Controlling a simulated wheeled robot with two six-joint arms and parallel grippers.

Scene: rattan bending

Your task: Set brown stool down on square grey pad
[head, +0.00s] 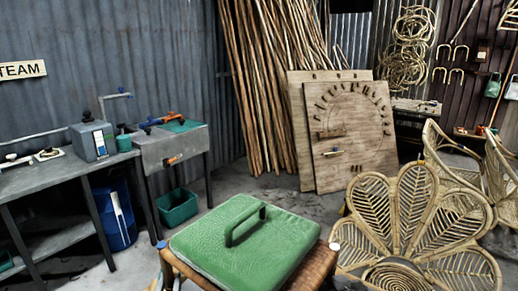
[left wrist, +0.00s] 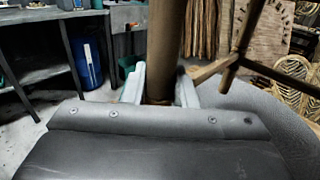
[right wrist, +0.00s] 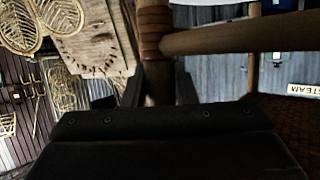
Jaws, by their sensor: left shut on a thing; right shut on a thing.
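The brown stool (head: 306,268) shows at the bottom of the head view, with its woven seat edge and corner posts; its lower legs are out of frame. A green slab with a handle (head: 215,250) covers most of the seat. In the left wrist view, my left gripper (left wrist: 160,95) is shut around a brown stool leg (left wrist: 167,40). In the right wrist view, which is upside down, my right gripper (right wrist: 158,92) is shut on another stool leg (right wrist: 155,30), beside a rail. I cannot make out the square grey pad for certain in any view.
A grey workbench (head: 55,174) and a metal sink table (head: 172,146) stand at the left, with a blue bin (head: 115,215) and green tub (head: 177,208) below. Rattan chair backs (head: 415,215) stand close at right. Wooden boards (head: 345,130) lean behind. Some floor is clear between.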

